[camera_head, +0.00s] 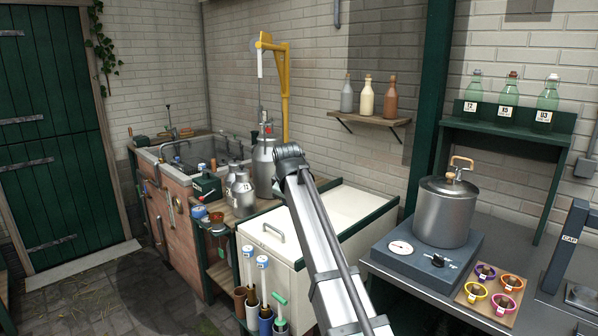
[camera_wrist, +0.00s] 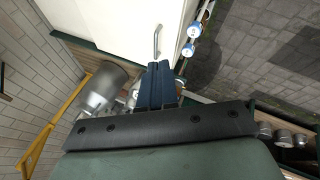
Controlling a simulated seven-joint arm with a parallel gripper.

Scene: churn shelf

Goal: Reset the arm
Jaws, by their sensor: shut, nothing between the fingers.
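My gripper (camera_wrist: 158,84) shows in the wrist view with its two dark blue fingers together and nothing between them. It hangs above the gap between the white chest and the wooden bench. In the head view my arm reaches up from the bottom centre, and the gripper itself is hidden behind the arm's far end. A large metal milk can (camera_head: 264,165) stands just behind and left of that end. It also shows in the wrist view (camera_wrist: 101,91), left of the fingers. I cannot tell the exact gap between the fingers and the cans.
The white chest (camera_head: 262,238) with a metal handle lies under my arm. Smaller cans (camera_head: 242,194) stand on the bench. A yellow hoist (camera_head: 284,90) rises behind. A metal pot (camera_head: 445,212) on a scale stands at right. A wall shelf (camera_head: 371,122) holds three bottles.

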